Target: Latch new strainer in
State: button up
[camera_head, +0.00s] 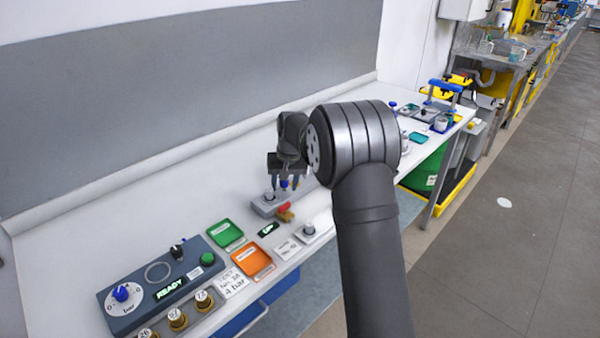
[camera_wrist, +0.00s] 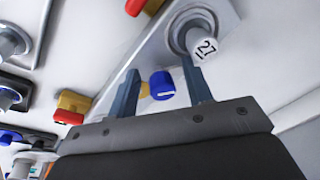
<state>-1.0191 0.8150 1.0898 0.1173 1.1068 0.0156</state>
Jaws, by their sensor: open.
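My gripper (camera_head: 284,181) is open above the bench, pointing down over a small grey block (camera_head: 262,207). In the wrist view, a blue-capped knob (camera_wrist: 162,86) on a yellow, brass-like stem lies in the gap between the two open fingers. I cannot tell whether either finger touches it. A grey cylinder with a white tag reading "27" or "127" (camera_wrist: 204,49) stands in a round seat beside the right finger. No part can be clearly named as the strainer or its latch.
A red-handled brass fitting (camera_head: 285,211) lies close in front of the block. Green (camera_head: 225,233) and orange (camera_head: 252,261) trays sit to the left, by a control panel (camera_head: 160,284) reading "READY". Several tagged brass parts line the panel's front. Clamp fixtures (camera_head: 440,110) stand at the far right.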

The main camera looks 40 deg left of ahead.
jog(key=d+m+g, duration=0.1)
jog(key=m, duration=0.1)
jog(key=s+d+m+g+y, duration=0.1)
jog(key=d+m, duration=0.1)
jog(key=d+m+g+y, duration=0.1)
jog(key=m, duration=0.2)
jog(key=shift+s+d+r, duration=0.15)
jog(key=shift+s+d, duration=0.05)
jog(key=shift+d, duration=0.05)
jog(key=d+m+y, duration=0.1)
jog(key=m, duration=0.1)
jog(key=d+r+m+y, duration=0.1)
jog(key=m, duration=0.1)
jog(key=d+m+g+y, duration=0.1)
jog(key=shift+s+r+m, duration=0.15)
jog(key=shift+r+m, duration=0.25)
jog(key=w+d+r+m+t+y, duration=0.1)
jog(key=w+d+r+m+y, duration=0.2)
jog(key=m, duration=0.5)
jog(key=w+d+r+m+t+y, duration=0.1)
jog(key=d+r+m+t+y, duration=0.2)
jog(key=m, duration=0.4)
jog(key=shift+g, duration=0.5)
jog(key=x, duration=1.1)
jog(key=f+x, duration=0.1)
jog(key=x, duration=0.4)
jog(key=shift+s, duration=0.15)
